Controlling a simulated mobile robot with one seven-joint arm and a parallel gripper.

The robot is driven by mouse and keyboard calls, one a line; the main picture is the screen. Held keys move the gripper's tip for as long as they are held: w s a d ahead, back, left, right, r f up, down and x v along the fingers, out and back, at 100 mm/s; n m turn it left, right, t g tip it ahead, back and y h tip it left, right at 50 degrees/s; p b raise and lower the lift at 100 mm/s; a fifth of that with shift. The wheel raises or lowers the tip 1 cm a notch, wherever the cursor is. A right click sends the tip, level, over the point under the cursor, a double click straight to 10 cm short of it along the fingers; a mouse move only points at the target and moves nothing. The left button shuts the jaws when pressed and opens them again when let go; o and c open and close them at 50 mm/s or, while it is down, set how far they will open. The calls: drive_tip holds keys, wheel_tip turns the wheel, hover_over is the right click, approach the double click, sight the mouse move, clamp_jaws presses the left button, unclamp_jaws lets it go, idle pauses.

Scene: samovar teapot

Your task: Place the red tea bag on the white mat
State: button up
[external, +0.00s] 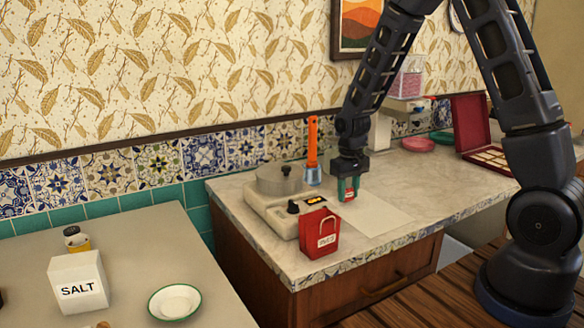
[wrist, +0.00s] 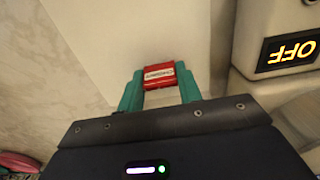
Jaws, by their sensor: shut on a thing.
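My gripper (external: 349,190) points down near the back left of the white mat, its green fingers shut on the red tea bag (external: 348,184). In the wrist view, the red tea bag (wrist: 160,76) with a pale label sits between the green fingertips (wrist: 160,92). The white mat (external: 375,215) lies flat on the marble counter, and it also fills the middle of the wrist view (wrist: 150,30). The tea bag appears over the mat; I cannot tell whether it touches it.
A hot plate (external: 268,208) with a lidded pot (external: 279,180) stands left of the mat. A red handled box (external: 319,240) stands at the counter's front edge. An orange-handled utensil (external: 312,150) is behind. An open red case (external: 470,122) sits at the back right.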

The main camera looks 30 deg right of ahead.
drive_tip(key=shift+f, duration=0.45)
drive_tip(key=shift+f, duration=0.1)
drive_tip(key=o, duration=1)
drive_tip(key=shift+c, duration=0.2)
wheel_tip(320, 180, up, 11)
drive_tip(key=shift+f, duration=0.1)
drive_tip(key=s+d+r+t, duration=0.1)
drive_tip(key=s+d+r, duration=0.1)
drive_tip(key=s+r, duration=0.5)
drive_tip(key=s+d+r+t, duration=0.15)
drive_tip(key=s+r, duration=0.35)
drive_tip(key=r, duration=0.5)
drive_tip(key=s+d+r+t, duration=0.1)
drive_tip(key=s+r, duration=0.2)
drive_tip(key=s, duration=0.5)
drive_tip(key=s+d+r+t, duration=0.1)
drive_tip(key=s+r, duration=0.2)
drive_tip(key=s, duration=0.5)
drive_tip(key=shift+s+d, duration=0.3)
drive_tip(key=shift+d, duration=0.05)
